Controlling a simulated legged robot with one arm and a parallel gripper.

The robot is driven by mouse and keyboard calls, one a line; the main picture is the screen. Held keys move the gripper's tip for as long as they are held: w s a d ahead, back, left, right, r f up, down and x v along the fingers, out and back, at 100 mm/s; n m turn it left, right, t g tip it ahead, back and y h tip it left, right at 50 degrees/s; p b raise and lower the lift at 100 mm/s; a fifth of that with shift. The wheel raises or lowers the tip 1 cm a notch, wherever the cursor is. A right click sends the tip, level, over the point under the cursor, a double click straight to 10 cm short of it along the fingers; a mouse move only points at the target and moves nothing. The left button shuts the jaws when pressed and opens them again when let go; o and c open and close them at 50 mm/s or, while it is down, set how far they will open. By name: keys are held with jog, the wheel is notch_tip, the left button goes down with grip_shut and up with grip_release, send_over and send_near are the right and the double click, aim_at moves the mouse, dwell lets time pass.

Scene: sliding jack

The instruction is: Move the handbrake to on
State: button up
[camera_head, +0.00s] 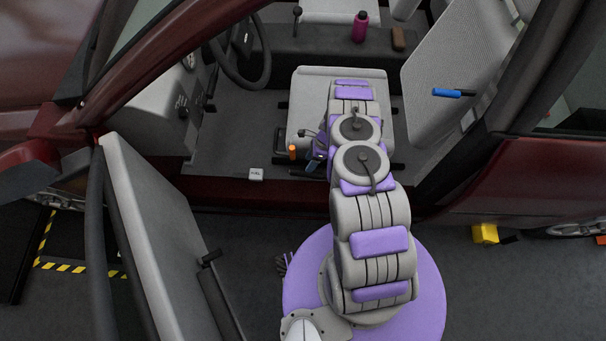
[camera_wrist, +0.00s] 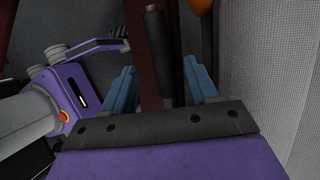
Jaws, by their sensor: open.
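A black bar-shaped lever (camera_wrist: 158,45), which looks like the handbrake, runs down the wrist view between the two blue fingers of my gripper (camera_wrist: 160,68). The fingers are apart, one on each side of the bar, with gaps visible on both sides. In the head view my gripper (camera_head: 314,163) is low beside the front seat (camera_head: 305,105), near the door sill. My arm hides much of that spot, and I cannot clearly make out the lever there. An orange-topped piece (camera_head: 292,152) stands just left of my gripper; an orange end (camera_wrist: 201,6) also shows in the wrist view.
The open car door (camera_head: 165,235) stands to the left of my arm. The dark red sill (camera_head: 235,192) runs beneath my gripper. The steering wheel (camera_head: 240,55) is further in at upper left. A pink bottle (camera_head: 360,27) and a blue-handled item (camera_head: 447,92) are farther off.

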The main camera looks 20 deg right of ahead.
aim_at(303, 173)
jog(key=x, duration=0.2)
jog(key=b+x, duration=0.1)
jog(key=x, duration=0.5)
jog(key=shift+d+f+b, duration=0.1)
jog(key=shift+d+b, duration=0.3)
jog(key=shift+a+f, duration=0.2)
jog(key=shift+a, duration=0.3)
jog(key=shift+d, duration=0.25)
jog(key=c, duration=0.6)
jog(key=shift+a, duration=0.1)
grip_shut()
jog(key=shift+r, duration=0.1)
